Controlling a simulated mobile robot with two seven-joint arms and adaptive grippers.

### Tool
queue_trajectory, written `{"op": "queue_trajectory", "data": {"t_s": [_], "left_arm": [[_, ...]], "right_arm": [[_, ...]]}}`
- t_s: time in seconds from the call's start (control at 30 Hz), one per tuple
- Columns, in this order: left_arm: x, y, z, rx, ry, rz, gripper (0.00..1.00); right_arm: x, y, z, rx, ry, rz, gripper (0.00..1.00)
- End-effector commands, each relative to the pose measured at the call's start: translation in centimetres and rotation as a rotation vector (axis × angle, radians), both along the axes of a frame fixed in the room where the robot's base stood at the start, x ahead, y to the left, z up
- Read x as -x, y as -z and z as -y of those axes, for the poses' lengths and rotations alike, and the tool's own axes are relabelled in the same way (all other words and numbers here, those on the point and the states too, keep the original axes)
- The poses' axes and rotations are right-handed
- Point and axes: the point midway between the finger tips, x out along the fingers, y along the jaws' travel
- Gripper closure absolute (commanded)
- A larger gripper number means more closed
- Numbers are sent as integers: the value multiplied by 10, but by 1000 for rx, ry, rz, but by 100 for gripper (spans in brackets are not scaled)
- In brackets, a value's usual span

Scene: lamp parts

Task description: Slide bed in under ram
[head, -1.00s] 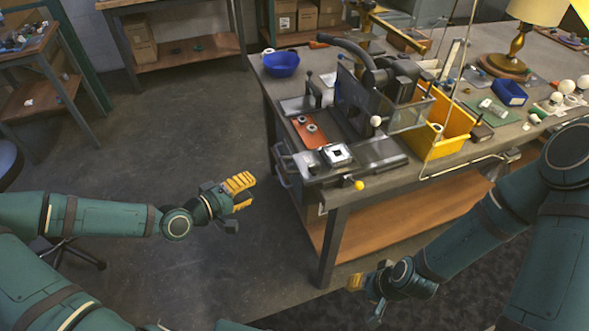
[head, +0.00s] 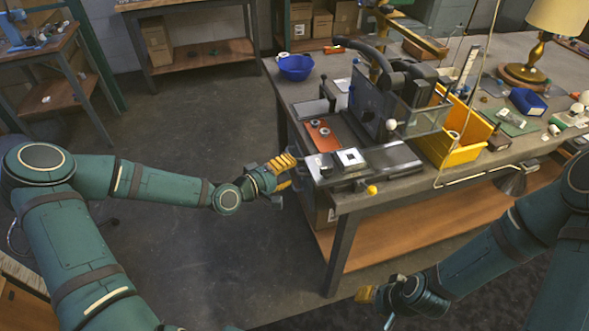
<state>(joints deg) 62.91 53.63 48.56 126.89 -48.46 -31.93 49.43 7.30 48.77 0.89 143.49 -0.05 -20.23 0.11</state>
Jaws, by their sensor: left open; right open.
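The press (head: 385,95) stands on the workbench, with a dark body, a curved black arm on top and clear guard panels. The ram itself is hidden behind the guard and body. The bed (head: 324,168) appears to be the flat part carrying a white square block with a dark centre (head: 349,158), in front of the press and outside its guard. My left gripper (head: 284,173), with yellow fingers, is open and empty just left of the bed and the bench edge; contact cannot be told. My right gripper (head: 374,303) is open, low in front of the bench, far from the bed.
An orange plate with small round parts (head: 323,136) lies beside the bed. A yellow knob (head: 371,189) sits at the bench's front edge. A blue bowl (head: 296,67) is at the back left, a yellow bin (head: 468,150) right of the press. The floor left of the bench is clear.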

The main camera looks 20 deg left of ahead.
Motion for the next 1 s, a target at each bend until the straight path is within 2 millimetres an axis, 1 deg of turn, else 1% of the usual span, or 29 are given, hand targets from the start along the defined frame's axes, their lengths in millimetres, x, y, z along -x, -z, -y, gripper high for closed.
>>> {"op": "queue_trajectory", "data": {"t_s": [0.03, 0.2, 0.37, 0.6, 0.67, 0.7, 0.73, 1.0], "left_arm": [[-6, 2, 5, 0, 1, 1, 58], [-19, 5, 12, 0, 0, 0, 58], [-23, 6, 14, -1, -1, -1, 58], [-22, 6, 14, -1, -1, -1, 58], [-22, 6, 14, -1, -1, -1, 79], [-22, 6, 14, -1, -1, -1, 93], [-22, 6, 14, -1, -1, -1, 100], [-23, 6, 15, 0, 0, 0, 100]], "right_arm": [[0, 2, 0, 0, 0, 1, 59], [-1, 4, 0, 0, 1, 2, 59], [-1, 5, 0, 0, 1, 3, 59], [-1, 4, 0, 0, 1, 3, 59], [-1, 4, 0, 0, 1, 3, 59], [-1, 4, 0, 0, 1, 3, 59], [-1, 4, 0, 0, 1, 3, 59], [-1, 5, 0, 0, 1, 3, 59]]}}
